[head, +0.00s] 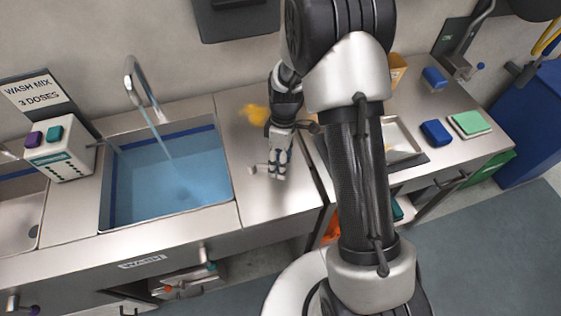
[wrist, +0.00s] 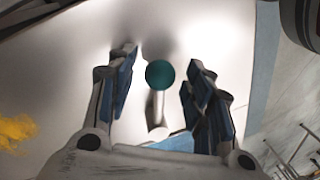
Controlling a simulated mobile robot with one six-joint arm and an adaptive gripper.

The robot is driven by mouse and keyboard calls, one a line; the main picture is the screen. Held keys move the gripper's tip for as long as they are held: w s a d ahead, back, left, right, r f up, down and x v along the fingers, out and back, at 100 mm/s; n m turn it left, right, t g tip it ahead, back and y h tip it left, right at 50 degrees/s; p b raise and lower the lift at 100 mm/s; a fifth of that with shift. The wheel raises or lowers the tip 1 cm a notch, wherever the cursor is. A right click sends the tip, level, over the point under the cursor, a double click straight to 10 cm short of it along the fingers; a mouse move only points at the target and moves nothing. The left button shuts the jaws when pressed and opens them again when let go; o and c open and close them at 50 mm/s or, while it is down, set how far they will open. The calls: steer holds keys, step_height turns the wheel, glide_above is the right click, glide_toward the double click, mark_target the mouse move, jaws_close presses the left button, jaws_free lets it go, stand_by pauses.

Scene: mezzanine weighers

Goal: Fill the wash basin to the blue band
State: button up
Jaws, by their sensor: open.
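The wash basin (head: 236,205) is a steel sink with pale blue water (head: 155,185) in it. A stream runs into it from the curved tap (head: 135,75). The dark blue band (head: 112,190) shows along the left and back walls above the water; I cannot tell the exact gap. My gripper (head: 274,176) is open, pointing down low over the counter right of the basin. In the wrist view, a round teal knob (wrist: 160,74) on a metal stem (wrist: 156,110) sits between my gripper's spread fingers (wrist: 160,80), with room on both sides.
A white dispenser (head: 60,150) with purple and teal buttons stands left of the basin, below a sign reading "WASH MIX 3 DOSES" (head: 37,93). A yellow item (head: 254,115) lies behind my gripper. Blue blocks and a green-topped pad (head: 468,124) lie on the right counter.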

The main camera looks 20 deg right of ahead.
jaws_close()
stand_by(0.5)
